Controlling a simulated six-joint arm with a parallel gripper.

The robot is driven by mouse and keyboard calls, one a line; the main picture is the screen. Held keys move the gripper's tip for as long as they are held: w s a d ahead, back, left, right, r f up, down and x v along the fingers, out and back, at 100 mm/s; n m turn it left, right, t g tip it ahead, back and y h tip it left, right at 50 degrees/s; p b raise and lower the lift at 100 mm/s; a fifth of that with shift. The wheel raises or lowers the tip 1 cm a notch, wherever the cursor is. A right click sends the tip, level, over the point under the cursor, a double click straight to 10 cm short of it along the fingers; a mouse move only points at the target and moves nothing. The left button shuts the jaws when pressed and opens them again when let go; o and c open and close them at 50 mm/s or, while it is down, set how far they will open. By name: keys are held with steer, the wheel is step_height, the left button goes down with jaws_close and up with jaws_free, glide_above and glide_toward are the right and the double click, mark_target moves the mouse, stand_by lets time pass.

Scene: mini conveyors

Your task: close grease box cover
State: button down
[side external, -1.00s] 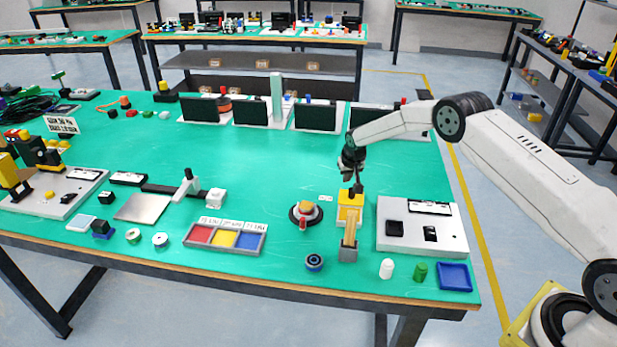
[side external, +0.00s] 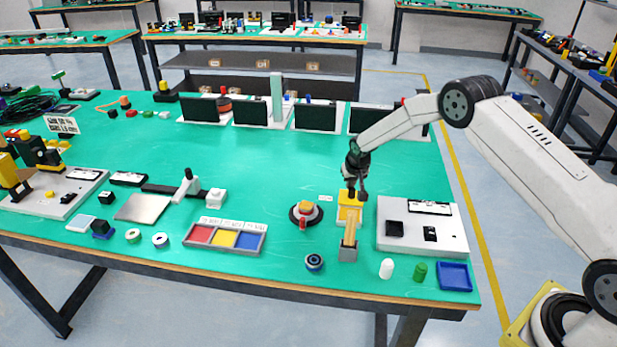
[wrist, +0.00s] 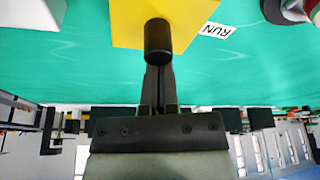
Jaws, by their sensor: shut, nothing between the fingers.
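A small yellow box (side external: 350,214) stands at the back end of a short tan-topped conveyor on the green table, in the side view. It fills the top middle of the wrist view as a yellow face (wrist: 125,22) with a black round knob (wrist: 158,40) at its edge. I cannot tell which part is the grease box cover, or how far it is closed. My gripper (side external: 357,194) is just above and behind the yellow box. Its fingers (wrist: 158,88) are together and empty, pointing at the knob. Whether they touch it is unclear.
A white panel (side external: 455,240) with black parts is to the right. White and green cylinders and a blue tray (side external: 456,284) are near the front edge.

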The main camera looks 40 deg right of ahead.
mark_target(342, 196)
steer(key=shift+s+a, duration=2.65)
steer(key=shift+s, duration=0.05)
steer(key=shift+f, duration=0.15)
steer(key=shift+w+d+r, duration=0.1)
steer(key=shift+w+d, duration=0.2)
steer(key=shift+w, duration=0.35)
steer(key=shift+w+d+r, duration=0.1)
steer(key=shift+w+d, duration=0.15)
steer(key=shift+w, duration=0.35)
steer(key=shift+w+d, duration=0.3)
steer(key=shift+w, duration=0.35)
steer(key=shift+w+r, duration=0.15)
steer(key=shift+w, duration=0.05)
steer(key=v, duration=1)
